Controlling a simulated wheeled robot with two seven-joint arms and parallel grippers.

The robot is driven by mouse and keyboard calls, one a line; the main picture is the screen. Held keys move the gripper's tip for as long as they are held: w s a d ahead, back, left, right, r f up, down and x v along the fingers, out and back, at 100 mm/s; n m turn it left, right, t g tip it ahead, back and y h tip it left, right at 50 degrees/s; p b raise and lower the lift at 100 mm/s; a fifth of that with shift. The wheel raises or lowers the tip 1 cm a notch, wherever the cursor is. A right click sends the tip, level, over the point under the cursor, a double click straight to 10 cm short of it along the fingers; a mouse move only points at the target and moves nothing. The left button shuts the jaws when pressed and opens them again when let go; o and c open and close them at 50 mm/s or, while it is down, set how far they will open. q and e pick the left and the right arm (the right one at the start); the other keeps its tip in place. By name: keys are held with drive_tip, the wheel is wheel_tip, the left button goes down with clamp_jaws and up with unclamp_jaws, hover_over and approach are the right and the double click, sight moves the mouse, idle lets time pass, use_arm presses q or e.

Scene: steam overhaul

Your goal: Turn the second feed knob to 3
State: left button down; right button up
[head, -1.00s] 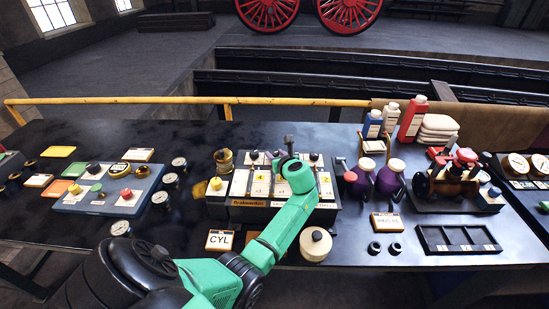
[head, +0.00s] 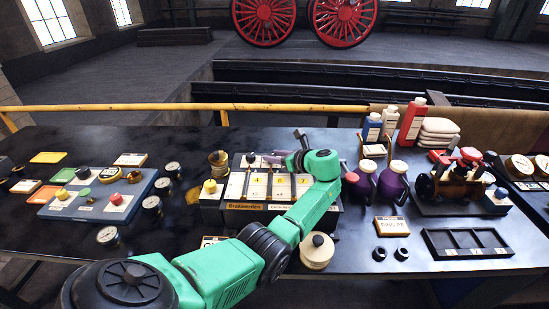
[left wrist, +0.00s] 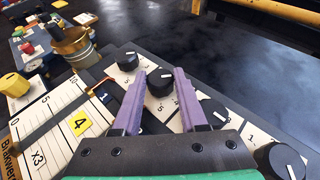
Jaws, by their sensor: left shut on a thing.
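The feed box (head: 240,207) stands mid-bench, with white scaled strips and a row of black knobs along its back. In the left wrist view the second knob from the left (left wrist: 160,84) sits between the two purple fingers of my left gripper (left wrist: 166,78). The gripper is shut on this knob. The knob has a white pointer line, and scale numbers show around it, but I cannot tell its exact setting. In the head view my left gripper (head: 282,158) reaches over the back of the box and my wrist hides part of it. My right gripper is not in view.
Other knobs stand close on both sides: the first (left wrist: 127,61), the third (left wrist: 213,114) and one at the right edge (left wrist: 281,161). A brass cup (head: 219,162) is left of the box.

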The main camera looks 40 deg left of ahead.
use_arm(q)
drive_tip(key=shift+f, duration=0.15)
drive_tip(key=shift+c, duration=2.2)
unclamp_jaws()
drive_tip(key=b+v, duration=0.2)
drive_tip(key=v, duration=1.2)
drive_tip(key=shift+s+d, duration=0.1)
drive_tip(key=shift+d, duration=0.2)
